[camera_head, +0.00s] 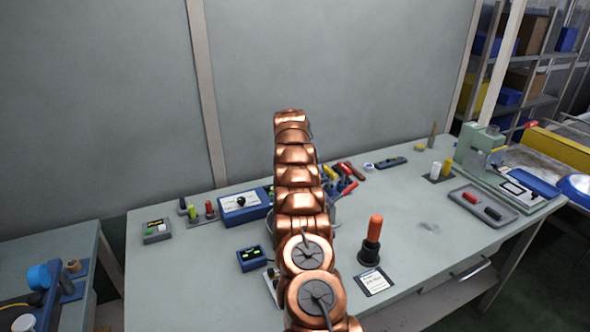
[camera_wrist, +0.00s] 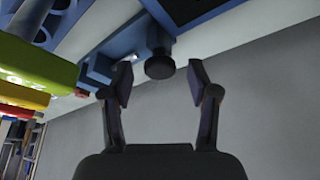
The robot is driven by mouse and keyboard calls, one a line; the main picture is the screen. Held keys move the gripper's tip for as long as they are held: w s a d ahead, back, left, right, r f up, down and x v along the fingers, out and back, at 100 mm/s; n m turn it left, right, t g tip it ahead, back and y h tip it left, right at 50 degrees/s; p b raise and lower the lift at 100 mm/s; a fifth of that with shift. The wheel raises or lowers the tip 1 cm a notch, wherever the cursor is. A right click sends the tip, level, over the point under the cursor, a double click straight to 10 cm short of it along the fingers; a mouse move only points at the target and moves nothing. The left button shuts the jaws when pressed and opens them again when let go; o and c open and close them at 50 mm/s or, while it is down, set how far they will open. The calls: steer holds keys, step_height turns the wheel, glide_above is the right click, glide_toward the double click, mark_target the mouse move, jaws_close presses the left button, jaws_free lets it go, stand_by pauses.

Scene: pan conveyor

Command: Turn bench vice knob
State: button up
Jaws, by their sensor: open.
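In the wrist view, a dark round knob (camera_wrist: 160,65) sticks out from a blue body (camera_wrist: 98,67), which I take to be the bench vice. My gripper (camera_wrist: 159,82) is open, with one finger on either side of the knob in the picture. A gap shows between the knob and each finger. I cannot tell whether the knob is level with the fingertips or beyond them. In the head view my copper arm hides my gripper, and I cannot make out the vice there.
In the wrist view, green, yellow and red items (camera_wrist: 38,72) lie left of the fingers. In the head view, the workbench (camera_head: 430,225) holds a blue box with a black knob (camera_head: 241,201), an orange-handled tool (camera_head: 375,229) and a grey tray (camera_head: 476,214).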

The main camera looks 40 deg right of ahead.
steer(key=shift+r, duration=0.15)
steer(key=v, duration=1.1)
steer(key=shift+a+r, duration=0.15)
steer(key=shift+r, duration=0.15)
steer(key=shift+s+a, duration=0.1)
